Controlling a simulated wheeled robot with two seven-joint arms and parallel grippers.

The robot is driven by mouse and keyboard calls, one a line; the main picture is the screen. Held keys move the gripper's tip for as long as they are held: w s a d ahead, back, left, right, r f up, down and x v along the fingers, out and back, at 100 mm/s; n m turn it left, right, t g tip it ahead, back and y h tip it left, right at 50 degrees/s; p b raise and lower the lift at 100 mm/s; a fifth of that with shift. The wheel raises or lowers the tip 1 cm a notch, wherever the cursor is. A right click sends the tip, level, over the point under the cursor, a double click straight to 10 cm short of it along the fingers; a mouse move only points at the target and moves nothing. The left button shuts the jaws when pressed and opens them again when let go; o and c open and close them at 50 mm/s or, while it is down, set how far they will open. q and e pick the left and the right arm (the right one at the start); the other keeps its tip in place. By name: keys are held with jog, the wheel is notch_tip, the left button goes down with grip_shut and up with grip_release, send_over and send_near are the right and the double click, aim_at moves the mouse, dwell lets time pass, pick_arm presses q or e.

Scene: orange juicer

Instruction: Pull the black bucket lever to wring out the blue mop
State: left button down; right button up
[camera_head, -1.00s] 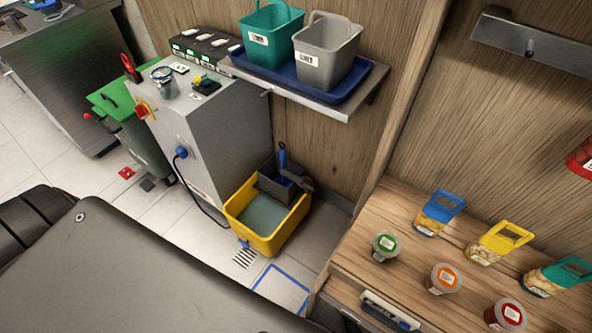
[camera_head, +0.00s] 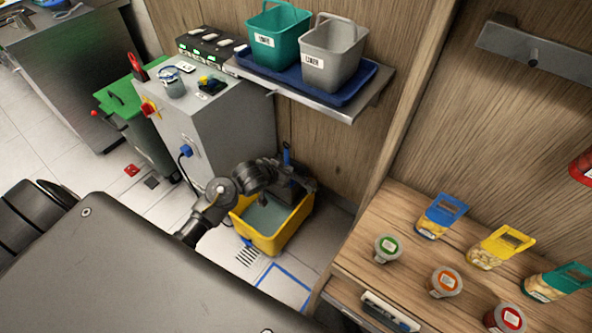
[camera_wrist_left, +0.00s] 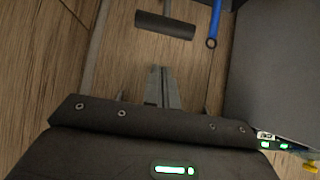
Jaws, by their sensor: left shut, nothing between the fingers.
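The yellow mop bucket (camera_head: 285,234) stands on the floor against the wooden wall, with grey-blue water inside. The blue mop handle (camera_head: 287,154) stands upright at its back; it also shows at the top of the left wrist view (camera_wrist_left: 215,22). The black lever's bar (camera_wrist_left: 165,25) lies across the top of the left wrist view, left of the mop handle. My left gripper (camera_head: 290,182) is over the back of the bucket and partly hides the wringer. In the left wrist view its fingertips (camera_wrist_left: 162,70) are together and empty, pointing at the bar with a gap between. My right gripper is out of view.
A grey machine cabinet (camera_head: 235,125) stands left of the bucket. A wall shelf (camera_head: 340,108) with a blue tray and two small buckets hangs above. A wooden counter (camera_head: 385,205) with jars is at right. A blue floor outline (camera_head: 283,287) is clear.

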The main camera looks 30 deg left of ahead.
aim_at(296, 174)
pick_arm(q)
jog(key=shift+w+r, duration=0.25)
jog(key=shift+r, duration=0.85)
jog(key=w+f, duration=0.1)
jog(key=f, duration=0.1)
jog(key=w+f, duration=0.2)
jog(key=f, duration=0.1)
jog(key=w+f, duration=0.2)
jog(key=shift+w+d+f, duration=0.15)
jog(key=shift+d+f, duration=0.2)
jog(key=shift+d, duration=0.05)
jog(key=shift+s+f, duration=0.2)
jog(key=shift+s, duration=0.15)
jog(key=shift+f, duration=0.1)
jog(key=shift+s, duration=0.1)
